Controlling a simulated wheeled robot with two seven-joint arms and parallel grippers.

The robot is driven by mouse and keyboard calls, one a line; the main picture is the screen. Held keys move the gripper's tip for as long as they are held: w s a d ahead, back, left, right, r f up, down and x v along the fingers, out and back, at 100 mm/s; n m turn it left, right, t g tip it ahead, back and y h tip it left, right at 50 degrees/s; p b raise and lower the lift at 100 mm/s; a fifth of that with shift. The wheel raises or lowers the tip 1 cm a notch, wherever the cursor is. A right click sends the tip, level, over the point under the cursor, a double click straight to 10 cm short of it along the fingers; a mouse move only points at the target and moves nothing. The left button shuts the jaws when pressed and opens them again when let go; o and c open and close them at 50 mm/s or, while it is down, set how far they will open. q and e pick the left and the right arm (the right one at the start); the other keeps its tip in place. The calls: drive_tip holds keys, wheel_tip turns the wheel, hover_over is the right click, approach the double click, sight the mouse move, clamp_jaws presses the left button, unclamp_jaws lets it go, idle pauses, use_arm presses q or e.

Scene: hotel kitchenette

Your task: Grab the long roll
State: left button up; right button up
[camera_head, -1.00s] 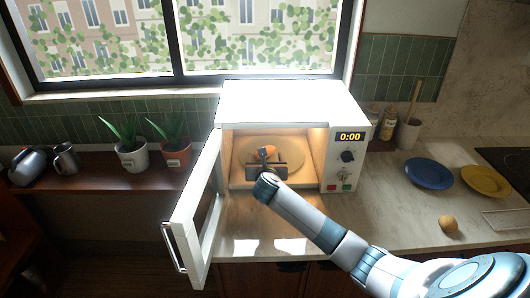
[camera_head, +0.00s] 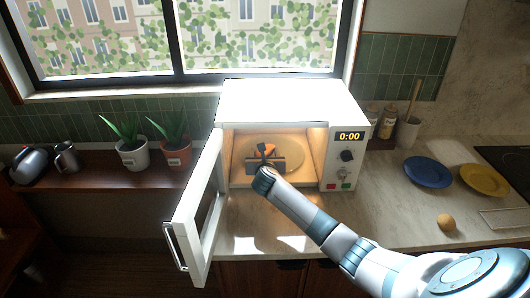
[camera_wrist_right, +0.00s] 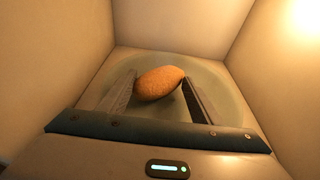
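The long roll (camera_wrist_right: 158,83), orange-brown and oval, lies on the round plate (camera_wrist_right: 215,80) inside the open microwave (camera_head: 288,103). In the head view the roll (camera_head: 266,148) shows just beyond my right gripper (camera_head: 265,160), which partly covers it. My right gripper (camera_wrist_right: 160,88) reaches into the microwave with its fingers open, one on each side of the roll. Plate surface shows between the fingers on the near side of the roll. I cannot tell if either finger touches it. My left gripper is not in view.
The microwave door (camera_head: 197,205) stands open at the left of my arm. Its walls surround the right gripper closely. A small round roll (camera_head: 446,222), a blue plate (camera_head: 428,172) and a yellow plate (camera_head: 485,180) are on the counter at right. Potted plants (camera_head: 132,154) stand at left.

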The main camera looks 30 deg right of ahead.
drive_tip(key=c, duration=1)
drive_tip(key=shift+o, duration=0.2)
drive_tip(key=shift+r, duration=0.1)
drive_tip(key=shift+r, duration=0.35)
wheel_tip(320, 180, up, 3)
drive_tip(key=shift+r+b, duration=0.2)
drive_tip(key=shift+b, duration=0.55)
drive_tip(key=s+d+r+b, duration=0.1)
drive_tip(key=s+r+b, duration=0.1)
drive_tip(key=s+r, duration=0.4)
drive_tip(key=s, duration=0.5)
drive_tip(key=shift+s+d+r, duration=0.3)
drive_tip(key=shift+r, duration=0.1)
